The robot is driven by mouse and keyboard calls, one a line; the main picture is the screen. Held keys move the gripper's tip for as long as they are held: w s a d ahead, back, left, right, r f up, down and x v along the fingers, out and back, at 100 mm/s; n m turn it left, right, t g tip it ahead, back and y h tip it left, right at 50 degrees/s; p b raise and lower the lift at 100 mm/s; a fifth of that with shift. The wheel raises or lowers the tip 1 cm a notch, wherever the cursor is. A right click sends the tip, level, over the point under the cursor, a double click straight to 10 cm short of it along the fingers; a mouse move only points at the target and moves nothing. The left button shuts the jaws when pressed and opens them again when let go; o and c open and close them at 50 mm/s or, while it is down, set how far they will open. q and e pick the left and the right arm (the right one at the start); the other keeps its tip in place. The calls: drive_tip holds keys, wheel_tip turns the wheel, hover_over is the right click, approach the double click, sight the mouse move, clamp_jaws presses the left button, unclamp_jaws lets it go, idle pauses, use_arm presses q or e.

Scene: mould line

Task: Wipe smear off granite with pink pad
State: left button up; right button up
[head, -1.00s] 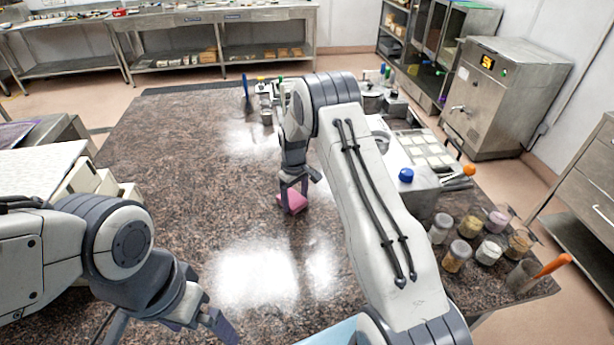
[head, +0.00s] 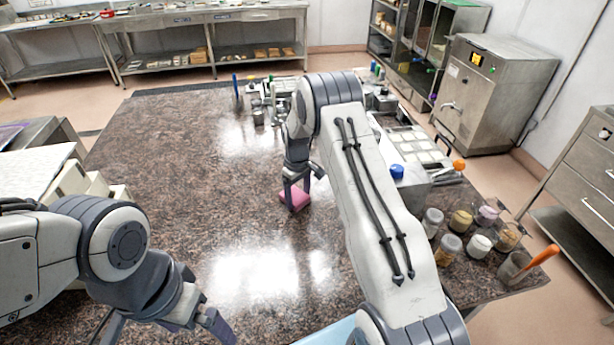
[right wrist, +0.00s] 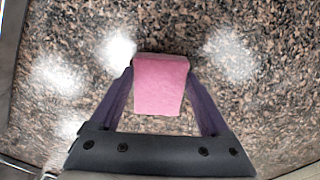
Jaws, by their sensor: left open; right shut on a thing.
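The pink pad (head: 295,199) is on the brown speckled granite top (head: 170,150), near its middle. My right gripper (head: 297,186) is shut on the pad from above. In the right wrist view the pad (right wrist: 160,84) sits between the two fingers, against the granite (right wrist: 250,90); I cannot tell whether it presses on it. My left gripper (head: 205,332) is open and empty over the near left of the granite. I cannot make out a smear; bright light reflections and my right arm cover parts of the top.
Several jars (head: 450,248) and a cup with an orange-handled tool (head: 515,268) stand at the right edge. A blue-capped bottle (head: 397,172) and a white mould tray (head: 413,147) stand behind my right arm. White bins (head: 75,180) are at left. The granite's left middle is clear.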

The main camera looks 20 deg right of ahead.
drive_tip(key=shift+s+d, duration=0.2)
drive_tip(key=shift+d, duration=0.6)
wheel_tip(320, 180, up, 3)
drive_tip(key=shift+a+f+p, duration=0.15)
drive_tip(key=shift+p, duration=0.55)
drive_tip(key=shift+r, duration=0.4)
drive_tip(key=shift+r+p, duration=1.75)
drive_tip(key=shift+r, duration=0.6)
drive_tip(key=shift+f, duration=0.1)
